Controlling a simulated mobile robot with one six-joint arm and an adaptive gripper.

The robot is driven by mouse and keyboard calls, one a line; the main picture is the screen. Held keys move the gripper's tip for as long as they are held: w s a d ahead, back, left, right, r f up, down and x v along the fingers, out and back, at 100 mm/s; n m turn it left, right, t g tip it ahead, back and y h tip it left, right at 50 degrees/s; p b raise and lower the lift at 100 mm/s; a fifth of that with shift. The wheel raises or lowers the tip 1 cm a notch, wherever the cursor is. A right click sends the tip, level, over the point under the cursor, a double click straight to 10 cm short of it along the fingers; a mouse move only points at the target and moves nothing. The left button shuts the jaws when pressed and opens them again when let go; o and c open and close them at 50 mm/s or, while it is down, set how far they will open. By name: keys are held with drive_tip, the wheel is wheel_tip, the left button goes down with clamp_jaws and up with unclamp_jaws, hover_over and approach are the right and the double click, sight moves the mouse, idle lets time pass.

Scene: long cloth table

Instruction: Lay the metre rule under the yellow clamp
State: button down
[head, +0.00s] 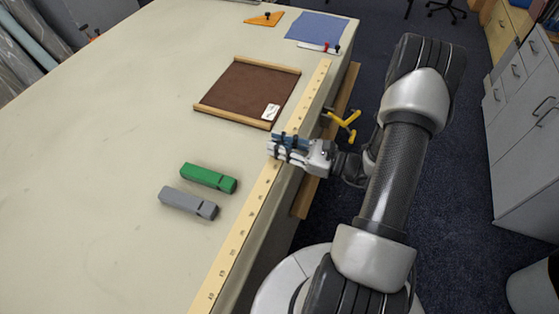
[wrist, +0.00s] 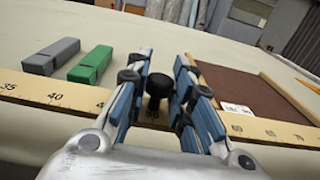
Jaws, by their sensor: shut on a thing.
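The long pale wooden metre rule (head: 262,190) runs along the right-hand edge of the table, and its marked face shows in the wrist view (wrist: 60,97). My gripper (head: 279,147) is over the middle of the rule. In the wrist view, my gripper's fingers (wrist: 158,88) are shut on a black knob (wrist: 157,84) on the rule. Whether the rule rests on the cloth or is slightly raised, I cannot tell. The yellow clamp (head: 343,123) is at the table edge, right of the rule and beyond my gripper. The rule's part behind the fingers is hidden.
A green block (head: 208,178) and a grey block (head: 188,202) lie left of the rule. A brown wood-edged board (head: 245,90) lies left of its far part. A blue sheet (head: 317,27) and an orange set square (head: 263,19) lie farther back. The table's left side is clear.

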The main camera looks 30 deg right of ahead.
drive_tip(key=shift+f+b, duration=0.8)
drive_tip(key=shift+f, duration=1.85)
drive_tip(key=shift+f, duration=0.15)
drive_tip(key=c, duration=1.4)
unclamp_jaws()
